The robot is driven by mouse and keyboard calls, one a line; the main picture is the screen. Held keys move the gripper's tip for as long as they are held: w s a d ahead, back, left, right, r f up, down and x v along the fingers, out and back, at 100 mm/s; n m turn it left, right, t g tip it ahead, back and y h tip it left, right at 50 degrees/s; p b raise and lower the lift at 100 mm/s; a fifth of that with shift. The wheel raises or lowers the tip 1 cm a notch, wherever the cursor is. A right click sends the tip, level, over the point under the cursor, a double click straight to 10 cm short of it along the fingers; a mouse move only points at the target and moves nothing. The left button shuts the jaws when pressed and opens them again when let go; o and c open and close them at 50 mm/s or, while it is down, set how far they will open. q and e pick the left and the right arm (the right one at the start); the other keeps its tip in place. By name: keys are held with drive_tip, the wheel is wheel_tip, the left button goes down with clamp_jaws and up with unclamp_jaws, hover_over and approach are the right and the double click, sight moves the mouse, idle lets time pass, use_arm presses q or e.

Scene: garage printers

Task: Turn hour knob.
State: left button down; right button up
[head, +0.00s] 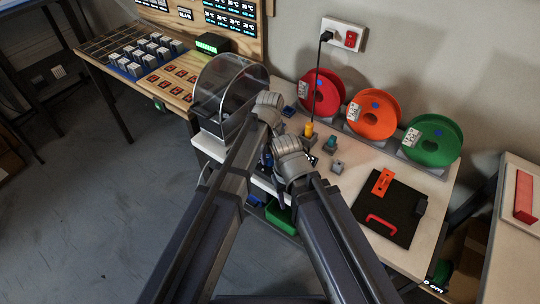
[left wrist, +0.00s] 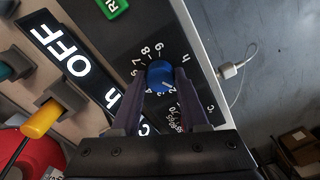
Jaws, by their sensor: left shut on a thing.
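The blue hour knob (left wrist: 160,76) sits on a dark panel (left wrist: 110,50) in the left wrist view, ringed by white numbers with an "h" beside it. A pale mark shows on the knob's face. My left gripper (left wrist: 159,84) is shut on the knob, one finger on each side. A lit display (left wrist: 75,62) on the panel reads "OFF"; its lower part is partly hidden by a finger. In the head view my left gripper (head: 267,146) is beside the table's front edge, and my arms hide most of the panel. My right gripper (head: 281,192) is just below; its jaws are unclear.
Red (head: 322,92), orange (head: 374,112) and green (head: 432,140) spools stand along the wall. A clear-covered machine (head: 228,92) is at left. A black mat (head: 385,215) lies at right.

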use_arm(q)
drive_tip(key=shift+m, duration=0.4)
drive_tip(key=m, duration=1.3)
drive_tip(key=shift+a, duration=0.1)
drive_tip(key=shift+m, duration=1.9)
drive_tip(key=shift+c, duration=2.1)
unclamp_jaws()
